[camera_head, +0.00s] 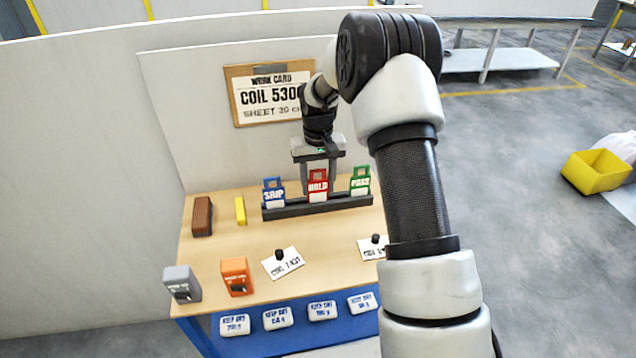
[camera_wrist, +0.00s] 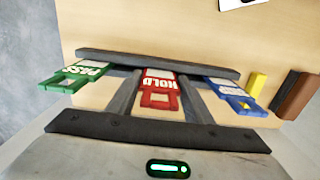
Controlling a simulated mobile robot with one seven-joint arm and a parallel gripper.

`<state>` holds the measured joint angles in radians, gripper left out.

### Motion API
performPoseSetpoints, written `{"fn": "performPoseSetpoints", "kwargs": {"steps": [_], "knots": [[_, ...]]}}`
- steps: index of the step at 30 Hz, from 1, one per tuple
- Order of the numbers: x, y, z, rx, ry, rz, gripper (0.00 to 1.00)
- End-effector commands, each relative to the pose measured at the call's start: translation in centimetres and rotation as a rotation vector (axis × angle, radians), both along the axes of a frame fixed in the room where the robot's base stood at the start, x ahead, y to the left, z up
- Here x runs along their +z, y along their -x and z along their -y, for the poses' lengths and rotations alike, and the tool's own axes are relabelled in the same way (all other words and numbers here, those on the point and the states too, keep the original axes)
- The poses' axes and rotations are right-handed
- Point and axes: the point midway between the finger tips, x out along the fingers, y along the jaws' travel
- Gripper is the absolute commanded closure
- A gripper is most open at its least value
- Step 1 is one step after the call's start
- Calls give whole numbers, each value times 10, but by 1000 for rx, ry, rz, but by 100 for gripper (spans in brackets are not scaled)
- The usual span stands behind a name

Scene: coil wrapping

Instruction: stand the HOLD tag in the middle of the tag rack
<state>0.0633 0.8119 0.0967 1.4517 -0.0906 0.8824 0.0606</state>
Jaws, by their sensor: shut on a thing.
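The red HOLD tag (camera_head: 318,187) stands upright at the middle of the dark tag rack (camera_head: 340,204), between the blue SHIP tag (camera_head: 273,193) and the green PASS tag (camera_head: 361,181). It looks level with those two; its foot in the rack is hard to see. My gripper (camera_head: 318,180) comes down from behind the rack. In the wrist view my gripper (camera_wrist: 160,82) has one finger at each side edge of the HOLD tag (camera_wrist: 159,98), shut on it. The rack (camera_wrist: 110,56) lies just beyond the fingertips.
A brown block (camera_head: 202,216) and a yellow block (camera_head: 240,211) lie left of the rack. Grey (camera_head: 181,284) and orange (camera_head: 237,277) boxes stand at the front left. Two white cards (camera_head: 283,263) with black knobs lie in front. A board with a work card (camera_head: 270,95) is behind.

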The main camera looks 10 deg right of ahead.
Motion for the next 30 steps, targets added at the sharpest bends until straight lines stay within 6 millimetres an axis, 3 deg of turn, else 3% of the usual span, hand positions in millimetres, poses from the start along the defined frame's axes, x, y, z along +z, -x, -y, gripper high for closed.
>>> {"fn": "performPoseSetpoints", "kwargs": {"steps": [1, 4, 13, 17, 20, 30], "knots": [[0, 0, 0, 0, 0, 0, 49], [0, 0, 0, 0, 0, 0, 32], [1, 0, 0, 0, 0, 0, 32], [12, -1, 0, 0, 0, 3, 32], [29, -1, 0, 0, 0, 4, 32], [112, -1, 0, 0, 1, 6, 32]]}}
